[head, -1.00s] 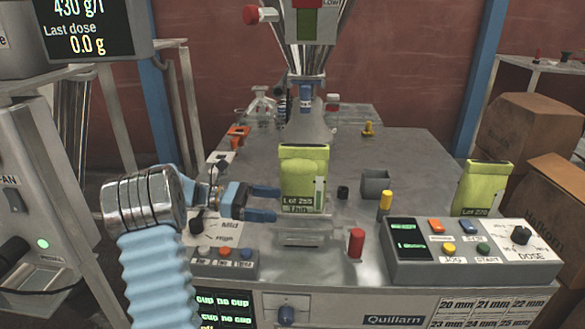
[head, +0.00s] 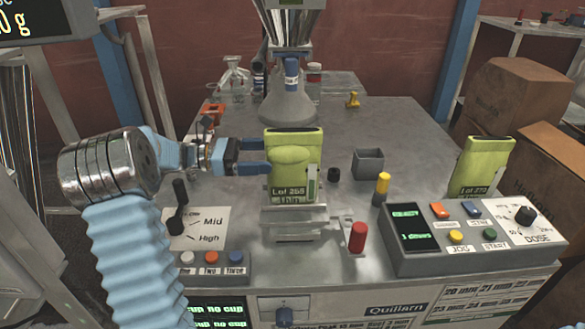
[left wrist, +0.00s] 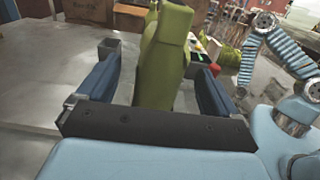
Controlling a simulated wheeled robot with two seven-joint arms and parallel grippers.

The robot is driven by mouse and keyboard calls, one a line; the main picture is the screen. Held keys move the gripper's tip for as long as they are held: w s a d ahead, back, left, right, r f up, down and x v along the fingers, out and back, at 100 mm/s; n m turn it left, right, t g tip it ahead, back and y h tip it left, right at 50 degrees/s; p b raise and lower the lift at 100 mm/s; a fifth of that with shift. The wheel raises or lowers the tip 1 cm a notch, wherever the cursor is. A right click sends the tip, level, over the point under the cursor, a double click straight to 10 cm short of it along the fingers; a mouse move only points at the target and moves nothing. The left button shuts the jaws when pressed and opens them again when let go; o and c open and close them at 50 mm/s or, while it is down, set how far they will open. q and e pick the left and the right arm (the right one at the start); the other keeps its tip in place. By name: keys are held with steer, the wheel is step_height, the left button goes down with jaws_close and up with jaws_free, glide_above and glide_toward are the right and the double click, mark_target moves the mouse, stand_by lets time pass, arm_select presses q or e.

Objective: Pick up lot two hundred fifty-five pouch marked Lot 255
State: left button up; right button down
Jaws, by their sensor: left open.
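The green Lot 255 pouch (head: 292,160) stands upright on a small metal stand (head: 294,221) at the front middle of the machine table. My left gripper (head: 266,156) is open at the pouch's left side, its fingertips at the pouch's edge in the head view. In the left wrist view the pouch (left wrist: 166,55) appears between the two open fingers of the gripper (left wrist: 152,58), and I cannot tell whether either touches it. Another green pouch, marked Lot 270 (head: 482,166), stands at the right behind the control panel. My right gripper is not in view.
A red knob (head: 357,237), a yellow-topped post (head: 382,188) and a grey open box (head: 368,163) stand right of the pouch. The filler's cone (head: 288,100) is behind it. A lever panel (head: 200,229) lies front left, a control panel (head: 470,236) front right.

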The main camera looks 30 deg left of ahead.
mark_target(286, 157)
arm_select(q)
steer(key=x, duration=0.6)
steer(key=shift+d+f+p, duration=0.15)
steer(key=shift+f+p, duration=0.05)
steer(key=shift+p, duration=0.2)
steer(key=shift+c, duration=0.2)
steer(key=c, duration=1.2)
